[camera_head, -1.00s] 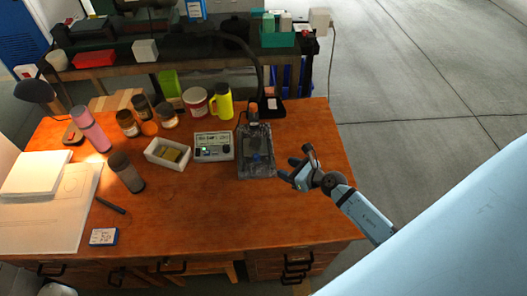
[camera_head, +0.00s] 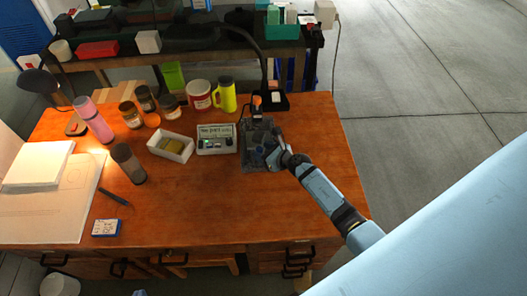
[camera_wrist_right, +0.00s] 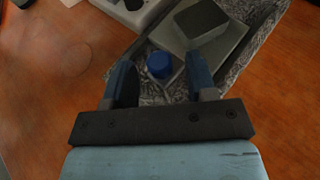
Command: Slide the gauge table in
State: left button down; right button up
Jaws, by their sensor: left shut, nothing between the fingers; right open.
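The gauge stand (camera_head: 248,150), a speckled grey base with an upright post at its back, stands right of centre on the wooden desk. In the right wrist view its flat grey gauge table (camera_wrist_right: 228,52) carries a dark block (camera_wrist_right: 201,22). A round blue knob (camera_wrist_right: 159,65) sits at the table's near side. My right gripper (camera_head: 275,155) is over the stand's front right. Its open fingers (camera_wrist_right: 160,72) are on either side of the knob, with gaps visible; I cannot tell whether they touch it. Only a small blue tip of my left gripper (camera_head: 139,293) shows at the bottom edge, shut and empty.
Left of the stand are a white meter box (camera_head: 216,139) and a white tray (camera_head: 171,146). Jars, a yellow flask (camera_head: 225,95) and a pink bottle (camera_head: 93,120) stand behind and left. The desk's front middle is clear.

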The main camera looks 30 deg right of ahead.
aim_at(259, 139)
grip_shut()
jog(key=w, duration=0.1)
jog(key=w+d+b, duration=0.1)
jog(key=w+d, duration=0.1)
jog(key=w, duration=0.1)
jog(key=shift+w, duration=0.1)
jog(key=shift+w+d+r, duration=0.1)
jog(key=shift+c, duration=0.8)
grip_release()
jog(key=shift+o, duration=0.8)
